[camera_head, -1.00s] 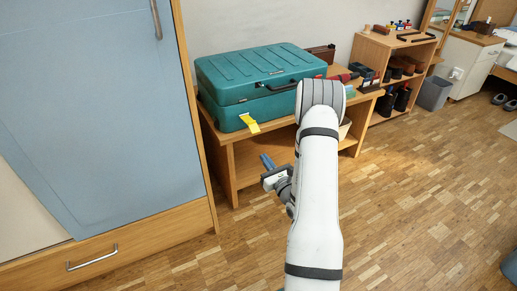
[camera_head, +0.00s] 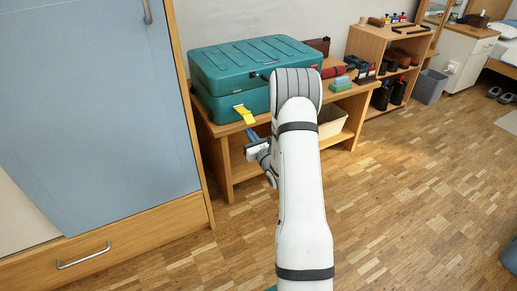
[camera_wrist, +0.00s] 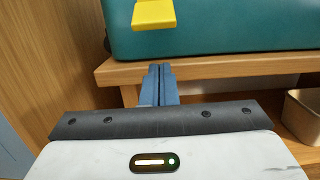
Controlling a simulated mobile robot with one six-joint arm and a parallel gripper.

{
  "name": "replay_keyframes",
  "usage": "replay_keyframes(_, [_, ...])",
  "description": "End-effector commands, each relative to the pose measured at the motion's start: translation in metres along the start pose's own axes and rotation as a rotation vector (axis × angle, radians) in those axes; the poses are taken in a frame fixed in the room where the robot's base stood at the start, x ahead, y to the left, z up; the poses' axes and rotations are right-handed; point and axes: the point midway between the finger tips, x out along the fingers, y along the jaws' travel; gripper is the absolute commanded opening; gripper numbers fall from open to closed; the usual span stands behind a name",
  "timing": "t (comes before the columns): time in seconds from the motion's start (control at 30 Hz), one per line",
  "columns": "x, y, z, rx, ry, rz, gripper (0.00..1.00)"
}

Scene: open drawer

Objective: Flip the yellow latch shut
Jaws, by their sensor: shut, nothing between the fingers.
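A teal case (camera_head: 218,68) with a ridged lid stands on a wooden bench. Its yellow latch (camera_head: 245,115) sticks out and slants down from the front, near the left part of the case. In the wrist view the yellow latch (camera_wrist: 153,13) is at the top edge, cut off, against the teal case wall (camera_wrist: 230,28). My gripper (camera_head: 252,133) has blue fingers; it is just below the latch and apart from it, in front of the bench edge. In the wrist view the fingers of my gripper (camera_wrist: 159,72) are together and hold nothing.
The wooden bench (camera_head: 225,145) has a front edge close behind my fingers. A pale bin (camera_head: 332,122) sits on its lower shelf. A blue cabinet (camera_head: 90,110) stands at the left. Small items, including a green block (camera_head: 340,84), lie right of the case.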

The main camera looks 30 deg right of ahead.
Motion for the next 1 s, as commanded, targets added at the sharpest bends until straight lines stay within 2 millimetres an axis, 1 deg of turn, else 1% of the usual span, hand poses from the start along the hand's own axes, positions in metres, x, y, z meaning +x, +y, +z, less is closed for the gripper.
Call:
replay_keyframes(0.1, [-0.004, -0.001, 0.014, -0.002, -0.003, -0.001, 0.0])
replay_keyframes(0.2, [-0.008, -0.001, 0.024, -0.002, -0.003, -0.001, 0.0])
replay_keyframes(0.4, [-0.012, -0.001, 0.036, -0.001, 0.0, 0.0, 0.0])
replay_keyframes(0.87, [-0.013, -0.003, 0.039, -0.001, 0.002, -0.002, 0.0])
replay_keyframes(1.0, [-0.014, -0.005, 0.043, -0.001, 0.026, -0.007, 0.0])
